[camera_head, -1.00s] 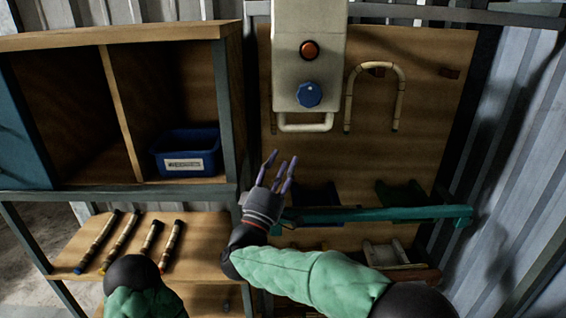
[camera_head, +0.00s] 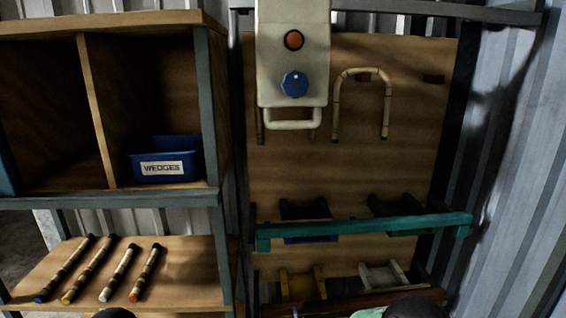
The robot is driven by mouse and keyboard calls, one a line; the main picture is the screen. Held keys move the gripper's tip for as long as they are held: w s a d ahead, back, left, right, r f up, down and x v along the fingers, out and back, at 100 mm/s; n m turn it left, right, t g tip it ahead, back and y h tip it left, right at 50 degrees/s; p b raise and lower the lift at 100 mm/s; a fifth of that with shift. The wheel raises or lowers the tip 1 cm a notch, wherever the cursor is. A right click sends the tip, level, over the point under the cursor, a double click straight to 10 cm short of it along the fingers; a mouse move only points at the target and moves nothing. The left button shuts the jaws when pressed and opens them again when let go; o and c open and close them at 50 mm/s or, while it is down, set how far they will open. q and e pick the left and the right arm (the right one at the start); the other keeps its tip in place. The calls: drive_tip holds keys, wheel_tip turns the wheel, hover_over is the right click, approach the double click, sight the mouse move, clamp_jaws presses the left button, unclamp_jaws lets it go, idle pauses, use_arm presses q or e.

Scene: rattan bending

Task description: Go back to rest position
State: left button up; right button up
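At the bottom edge, a small purple tip (camera_head: 295,312) shows, likely a fingertip of my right gripper. The rest of that gripper is below the picture, so its opening is hidden. Part of my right arm, black and green, shows at the bottom right. A black rounded part of my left arm shows at the bottom left. My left gripper is not in view. A bent rattan piece (camera_head: 335,105) hangs on the wooden board (camera_head: 420,150).
A white machine (camera_head: 292,70) with a red button and blue knob is mounted above. A blue bin (camera_head: 165,180) labelled WEDGES stands in the shelf unit (camera_head: 110,201). Several rattan sticks (camera_head: 118,272) lie below it. A green bar (camera_head: 365,227) crosses in front of the coloured holders (camera_head: 302,284).

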drive_tip(key=s+d+f+m+g+b, duration=0.2)
drive_tip(key=s+f, duration=0.2)
drive_tip(key=f, duration=0.4)
drive_tip(key=s+d+f+m+g+b, duration=0.1)
drive_tip(key=s+f+g+b, duration=0.1)
drive_tip(key=s+f, duration=0.45)
drive_tip(key=s+d+f+m+g+y+b, duration=0.1)
drive_tip(key=s+f+m+g+b, duration=0.2)
drive_tip(key=s+f, duration=0.6)
drive_tip(key=s+d+f+m+g+y+b, duration=0.1)
drive_tip(key=s+f+m+g+b, duration=0.2)
drive_tip(key=s+f, duration=0.7)
drive_tip(key=s+m+g, duration=0.2)
drive_tip(key=s+g, duration=0.1)
drive_tip(key=s, duration=0.1)
drive_tip(key=shift+s+d+y, duration=0.25)
drive_tip(key=shift+d+y, duration=0.1)
drive_tip(key=shift+y, duration=0.05)
